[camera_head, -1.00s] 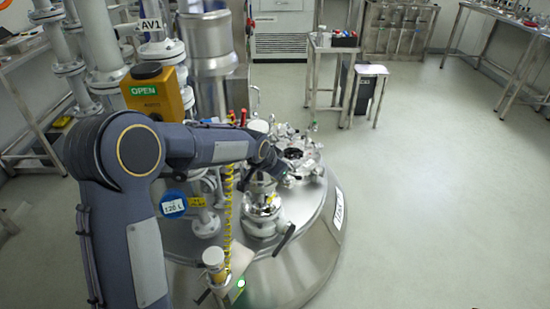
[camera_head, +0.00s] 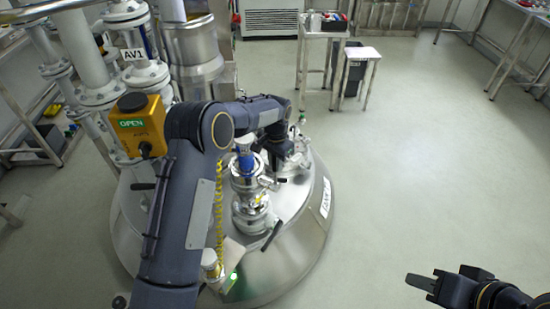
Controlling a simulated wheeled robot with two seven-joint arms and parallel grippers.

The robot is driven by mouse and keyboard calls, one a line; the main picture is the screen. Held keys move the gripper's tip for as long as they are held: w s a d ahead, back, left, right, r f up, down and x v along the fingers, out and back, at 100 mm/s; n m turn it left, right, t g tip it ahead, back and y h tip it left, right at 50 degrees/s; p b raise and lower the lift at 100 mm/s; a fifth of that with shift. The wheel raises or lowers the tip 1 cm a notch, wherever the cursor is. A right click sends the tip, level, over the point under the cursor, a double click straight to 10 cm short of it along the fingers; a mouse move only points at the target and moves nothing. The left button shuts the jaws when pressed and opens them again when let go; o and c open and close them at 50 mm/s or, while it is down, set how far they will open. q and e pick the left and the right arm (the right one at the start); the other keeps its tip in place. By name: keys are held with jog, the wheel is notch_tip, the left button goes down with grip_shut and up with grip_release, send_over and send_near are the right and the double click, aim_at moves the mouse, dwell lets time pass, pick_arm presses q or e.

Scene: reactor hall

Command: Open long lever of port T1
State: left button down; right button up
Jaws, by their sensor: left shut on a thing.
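The domed steel vessel (camera_head: 308,215) stands in the middle, with several ports and fittings on its lid. Port T1 seems to be the fitting (camera_head: 297,160) at the lid's far right; I cannot read a T1 label. My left gripper (camera_head: 277,170) points down beside this fitting and is shut on what seems to be its long lever. The arm and jaws hide most of the lever and the grip. My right gripper (camera_head: 422,283) is low at the right, over clear floor, apart from the vessel; its finger gap cannot be made out.
A valve column (camera_head: 248,190) with a blue part stands on the lid, with a black handle (camera_head: 272,236) near its base. Pipes and a yellow OPEN actuator box (camera_head: 140,125) stand left. A small table (camera_head: 322,32) stands behind. The right floor is clear.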

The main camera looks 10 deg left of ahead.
dwell(0.4)
pick_arm(q)
jog(key=c, duration=1.3)
grip_release()
jog(key=shift+w+d, duration=0.1)
jog(key=shift+w, duration=0.05)
jog(key=shift+r, duration=0.1)
notch_tip(320, 180, up, 8)
jog(key=shift+f+b, duration=0.25)
jog(key=shift+b, duration=0.4)
